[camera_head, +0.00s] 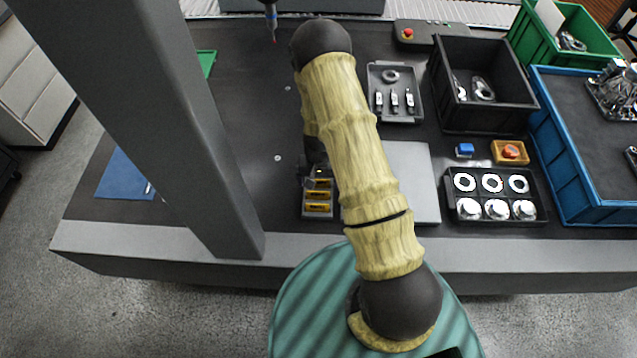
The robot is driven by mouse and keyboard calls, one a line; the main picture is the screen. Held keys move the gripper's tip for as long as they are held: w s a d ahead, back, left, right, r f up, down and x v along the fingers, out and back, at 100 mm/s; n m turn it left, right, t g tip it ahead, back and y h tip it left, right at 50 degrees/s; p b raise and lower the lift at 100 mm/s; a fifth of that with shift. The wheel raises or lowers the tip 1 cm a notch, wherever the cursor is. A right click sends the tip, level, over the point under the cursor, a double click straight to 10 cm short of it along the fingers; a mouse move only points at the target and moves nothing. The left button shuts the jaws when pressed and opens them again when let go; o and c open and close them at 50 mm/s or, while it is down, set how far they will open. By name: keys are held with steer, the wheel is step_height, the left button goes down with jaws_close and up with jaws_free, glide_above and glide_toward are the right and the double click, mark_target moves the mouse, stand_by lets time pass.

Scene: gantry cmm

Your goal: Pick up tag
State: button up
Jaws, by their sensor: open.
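Several yellow pieces, which may be the tags, sit in rows in a small grey holder (308,213) near the table's front edge. One of the yellow pieces (319,207) shows clearly. My dark gripper (310,181) points down at the back end of this holder, left of my yellow arm. My arm partly hides the gripper and the holder's right side. The jaws are open; I cannot tell whether they touch a piece. Small black-and-white pieces (394,101) lie in a grey tray (405,118) farther back, and I cannot tell whether these are tags.
A light grey plate (424,185) lies right of my arm. Farther right are a black tray (492,214) of rings and domes, a black bin (487,117), and a blue crate (570,185). A grey upright (150,110) crosses the left. The table's middle left is mostly clear.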

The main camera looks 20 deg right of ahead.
stand_by(0.4)
steer(key=c, duration=1)
steer(key=shift+r, duration=0.1)
steer(key=shift+c, duration=0.2)
step_height(320, 180, up, 10)
steer(key=shift+f+b, duration=0.1)
steer(key=shift+b, duration=0.5)
step_height(320, 180, up, 5)
steer(key=p, duration=0.4)
glide_above(319, 180)
steer(key=shift+w+f, duration=0.1)
steer(key=shift+f, duration=0.1)
steer(key=shift+w+a+f, duration=0.1)
